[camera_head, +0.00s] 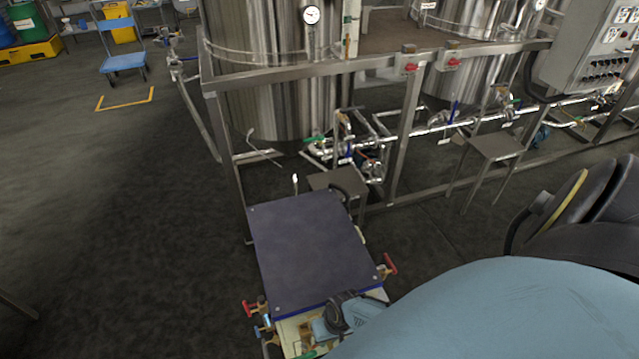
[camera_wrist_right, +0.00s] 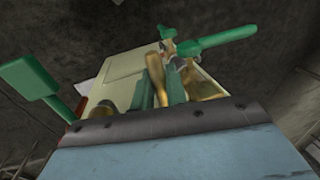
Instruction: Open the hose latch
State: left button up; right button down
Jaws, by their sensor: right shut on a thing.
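A cart-like unit with a dark blue top (camera_head: 305,245) stands in the lower middle of the head view. Its near end carries fittings with red handles, and a green lever (camera_head: 308,354) shows at the bottom edge. My right gripper (camera_head: 335,322) is at this near end, partly hidden by my own arm. In the right wrist view a cream panel (camera_wrist_right: 120,82) carries brass parts (camera_wrist_right: 158,85), a green lever (camera_wrist_right: 215,38) and a green paddle handle (camera_wrist_right: 30,90). My right gripper is shut on a part of the hose latch there; its exact contact is hard to see. My left gripper is out of view.
Steel tanks (camera_head: 270,95) in a metal frame stand behind the cart, with pipes and valves (camera_head: 345,150) low down. A control panel (camera_head: 597,50) hangs at upper right. Small grey stands (camera_head: 495,145) are near the frame.

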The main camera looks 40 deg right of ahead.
jog(key=shift+s, duration=0.15)
jog(key=c, duration=1.5)
grip_release()
jog(key=shift+r, duration=0.15)
notch_tip(320, 180, up, 13)
jog(key=d+p, duration=0.2)
jog(key=p, duration=0.5)
jog(key=shift+s+d, duration=0.25)
jog(key=shift+s, duration=0.1)
